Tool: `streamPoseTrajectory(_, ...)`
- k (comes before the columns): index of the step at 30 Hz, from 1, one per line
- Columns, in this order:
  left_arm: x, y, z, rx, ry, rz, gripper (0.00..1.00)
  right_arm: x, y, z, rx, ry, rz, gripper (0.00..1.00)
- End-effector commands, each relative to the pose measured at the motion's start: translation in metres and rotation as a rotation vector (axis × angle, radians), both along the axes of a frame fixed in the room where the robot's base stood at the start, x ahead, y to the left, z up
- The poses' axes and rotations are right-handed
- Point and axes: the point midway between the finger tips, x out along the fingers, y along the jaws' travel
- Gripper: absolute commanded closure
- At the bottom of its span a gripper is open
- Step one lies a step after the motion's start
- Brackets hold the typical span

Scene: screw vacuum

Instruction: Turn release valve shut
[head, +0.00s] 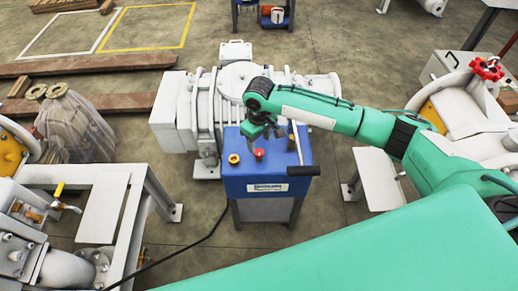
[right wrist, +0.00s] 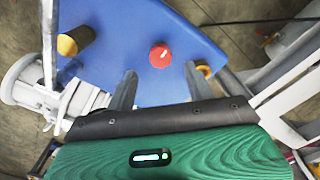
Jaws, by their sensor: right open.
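A blue control box (head: 240,184) stands in the middle of the head view, with a red knob (head: 258,154) on its top. A yellow brass knob (head: 234,158) sits left of the red one. My right gripper (head: 264,133) is above the box top, just behind the red knob in the picture. In the right wrist view, its two fingers (right wrist: 160,88) are apart and empty. The red knob (right wrist: 160,55) shows between and beyond the fingertips, apart from them. I cannot tell which knob is the release valve. My left gripper is out of view.
A lever with a black handle (head: 302,171) rises at the box's right side, close to my gripper. A white pump (head: 185,110) stands behind the box. A red handwheel (head: 487,68) is at the far right. A white frame (head: 100,205) stands at the left.

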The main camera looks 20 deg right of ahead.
Motion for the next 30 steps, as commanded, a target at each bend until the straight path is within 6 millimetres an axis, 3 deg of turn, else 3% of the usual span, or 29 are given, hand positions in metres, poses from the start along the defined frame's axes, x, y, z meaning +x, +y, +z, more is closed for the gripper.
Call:
streamPoseTrajectory(3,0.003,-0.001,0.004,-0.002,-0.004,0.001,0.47,0.000,0.000,-0.024,0.000,0.001,0.000,0.47)
streamPoseTrajectory(9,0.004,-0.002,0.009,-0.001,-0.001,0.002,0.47,0.000,0.001,-0.045,0.001,0.000,0.001,0.47)
streamPoseTrajectory(20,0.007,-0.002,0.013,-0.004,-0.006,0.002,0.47,0.000,0.000,-0.051,0.001,-0.002,0.001,0.47)
streamPoseTrajectory(27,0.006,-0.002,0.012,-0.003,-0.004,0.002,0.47,0.000,0.000,-0.051,0.000,-0.001,0.001,0.90)
streamPoseTrajectory(30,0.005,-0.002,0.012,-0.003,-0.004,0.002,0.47,0.000,0.000,-0.050,0.000,-0.001,0.001,0.91)
